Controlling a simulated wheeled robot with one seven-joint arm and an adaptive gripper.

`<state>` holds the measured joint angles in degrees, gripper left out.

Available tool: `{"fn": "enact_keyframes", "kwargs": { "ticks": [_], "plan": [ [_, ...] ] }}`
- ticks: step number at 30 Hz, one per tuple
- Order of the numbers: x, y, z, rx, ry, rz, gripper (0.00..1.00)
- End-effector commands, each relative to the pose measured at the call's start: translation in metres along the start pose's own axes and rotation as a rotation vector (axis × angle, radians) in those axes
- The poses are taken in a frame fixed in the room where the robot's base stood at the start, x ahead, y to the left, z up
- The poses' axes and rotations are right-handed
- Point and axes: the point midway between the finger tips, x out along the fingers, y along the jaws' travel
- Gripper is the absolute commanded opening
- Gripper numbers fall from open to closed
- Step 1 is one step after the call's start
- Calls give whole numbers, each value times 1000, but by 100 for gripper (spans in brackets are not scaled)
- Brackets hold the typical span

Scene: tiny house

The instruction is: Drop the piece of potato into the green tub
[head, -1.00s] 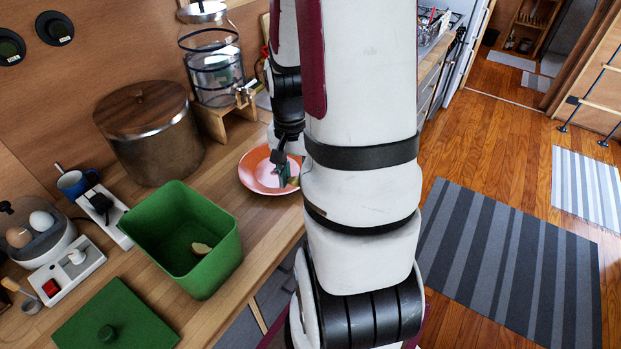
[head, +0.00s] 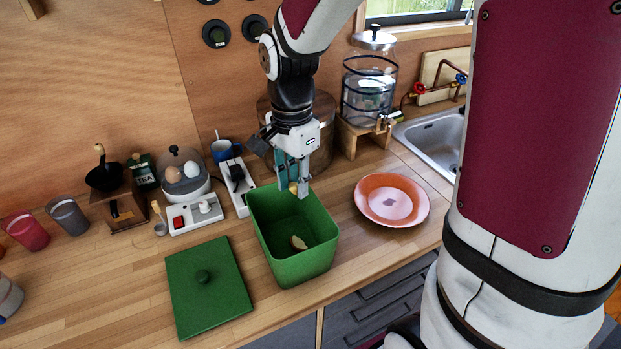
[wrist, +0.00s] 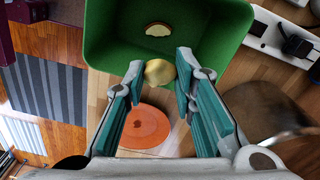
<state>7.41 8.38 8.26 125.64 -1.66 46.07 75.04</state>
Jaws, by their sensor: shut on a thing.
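The green tub (head: 290,268) stands open on the wooden counter. A pale piece of potato (head: 298,242) lies inside it and also shows in the wrist view (wrist: 158,30). My gripper (head: 298,188) is above the tub's back rim, pointing down. It is shut on another yellowish piece of potato (wrist: 160,72), held between the fingertips; this piece shows small in the head view (head: 293,187). In the wrist view the held piece appears near the tub's edge.
A green lid (head: 208,290) lies left of the tub. An orange plate (head: 391,200) sits to the right. A power strip (head: 237,186) and an egg cooker (head: 184,174) stand behind and left. A glass dispenser (head: 368,90) is at the back right.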

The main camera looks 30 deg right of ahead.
Motion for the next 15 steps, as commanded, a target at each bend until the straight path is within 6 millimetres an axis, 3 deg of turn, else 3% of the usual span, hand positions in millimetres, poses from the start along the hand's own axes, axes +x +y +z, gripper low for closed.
{"fn": "enact_keyframes", "kwargs": {
  "ticks": [9,15],
  "plan": [
    [38,-2,-1,0,0,1,12],
    [52,-1,-1,1,0,1,12]
  ]
}}
